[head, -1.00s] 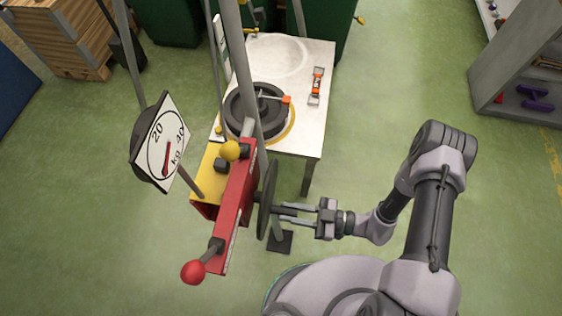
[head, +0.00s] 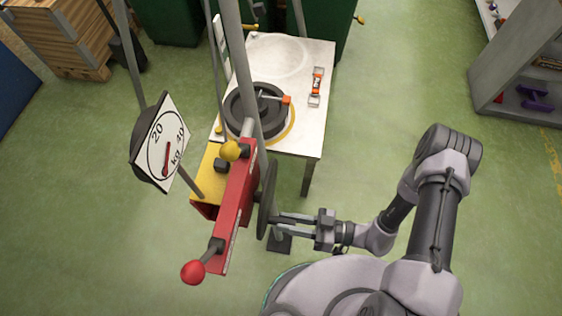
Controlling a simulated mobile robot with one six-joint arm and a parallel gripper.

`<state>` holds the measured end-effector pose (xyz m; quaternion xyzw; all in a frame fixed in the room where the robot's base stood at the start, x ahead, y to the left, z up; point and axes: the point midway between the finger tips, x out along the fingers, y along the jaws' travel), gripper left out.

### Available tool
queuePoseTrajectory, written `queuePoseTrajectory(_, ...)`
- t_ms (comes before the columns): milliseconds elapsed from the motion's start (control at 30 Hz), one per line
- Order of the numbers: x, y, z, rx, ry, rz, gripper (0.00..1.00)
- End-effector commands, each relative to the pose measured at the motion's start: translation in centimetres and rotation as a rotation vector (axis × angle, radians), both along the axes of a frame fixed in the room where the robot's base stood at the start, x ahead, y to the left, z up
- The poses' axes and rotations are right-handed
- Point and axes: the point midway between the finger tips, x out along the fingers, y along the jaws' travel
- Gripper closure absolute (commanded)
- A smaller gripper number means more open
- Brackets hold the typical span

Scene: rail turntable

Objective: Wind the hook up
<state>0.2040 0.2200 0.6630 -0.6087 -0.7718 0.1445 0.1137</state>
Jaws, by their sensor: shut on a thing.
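The winch is a red and yellow housing (head: 237,205) on a grey post. A dark handwheel (head: 266,200), seen nearly edge-on, is on its right side. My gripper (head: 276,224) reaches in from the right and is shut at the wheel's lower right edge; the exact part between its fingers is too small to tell. A lever with a red ball (head: 193,271) sticks out at the winch's near end. A yellow ball knob (head: 229,150) is at its far end. I cannot make out the hook for sure.
A white table (head: 305,137) behind the winch carries a black round weight (head: 243,112) with an orange-tipped piece on it, and an orange-and-grey tool (head: 316,87). A kg dial (head: 164,142) stands left. Shelves (head: 520,75) stand far right. Green floor between is clear.

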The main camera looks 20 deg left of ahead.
Motion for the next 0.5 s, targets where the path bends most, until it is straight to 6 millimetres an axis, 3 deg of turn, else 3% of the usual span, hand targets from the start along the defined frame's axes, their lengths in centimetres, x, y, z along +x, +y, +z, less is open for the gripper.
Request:
queuePoseTrajectory(67, -0.24, -0.01, 0.01, 0.001, 0.001, 0.006, 1.00)
queuePoseTrajectory(100, -0.24, -0.01, 0.01, 0.001, 0.000, 0.006, 0.74)
queuePoseTrajectory(233, -0.17, 0.00, 0.01, 0.001, 0.000, 0.004, 0.49)
queuePoseTrajectory(267, -0.15, -0.01, 0.00, 0.002, -0.001, 0.004, 0.45)
queuePoseTrajectory(500, -0.05, 0.00, 0.00, 0.001, -0.002, 0.002, 0.45)
